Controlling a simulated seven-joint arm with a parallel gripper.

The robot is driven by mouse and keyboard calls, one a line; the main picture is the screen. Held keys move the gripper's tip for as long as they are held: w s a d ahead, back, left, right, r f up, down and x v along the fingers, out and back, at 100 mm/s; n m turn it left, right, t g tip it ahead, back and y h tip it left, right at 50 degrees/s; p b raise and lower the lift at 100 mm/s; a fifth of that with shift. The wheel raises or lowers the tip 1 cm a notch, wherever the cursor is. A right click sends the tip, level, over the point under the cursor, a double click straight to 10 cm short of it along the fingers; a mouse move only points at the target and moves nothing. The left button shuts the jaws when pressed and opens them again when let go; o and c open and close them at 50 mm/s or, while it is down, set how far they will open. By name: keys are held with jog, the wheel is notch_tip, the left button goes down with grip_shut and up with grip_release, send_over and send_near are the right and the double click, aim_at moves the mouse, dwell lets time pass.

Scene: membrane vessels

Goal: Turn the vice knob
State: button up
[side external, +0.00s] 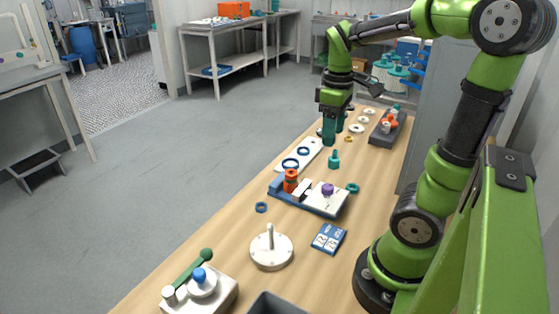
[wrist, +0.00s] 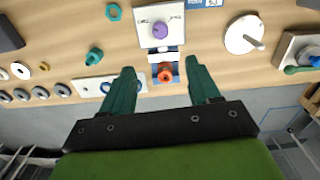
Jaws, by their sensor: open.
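A vice-like fixture with a blue base (side external: 276,190) lies on the wooden bench. It carries an upright orange knob (side external: 291,176) at its left end and a purple knob (side external: 327,189) on a white block. In the wrist view the orange knob (wrist: 165,73) appears between my fingers and the purple knob (wrist: 160,31) appears beyond them. I cannot tell which one is the vice knob. My gripper (side external: 331,143) has teal fingers and is open and empty. It hangs above the bench, beyond the fixture, touching neither knob. It also shows in the wrist view (wrist: 160,67).
A teal knobbed piece (side external: 334,159) stands near the fixture. A white plate with blue rings (side external: 309,147) lies beyond it. A white disc with a peg (side external: 271,250) and a green-levered box (side external: 226,288) stand nearer. A grey rack (side external: 382,139) sits at the far end.

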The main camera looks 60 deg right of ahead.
aim_at(327, 186)
notch_tip(327, 186, down, 16)
jog(key=shift+f, duration=0.1)
jog(key=shift+c, duration=0.4)
jog(key=c, duration=1)
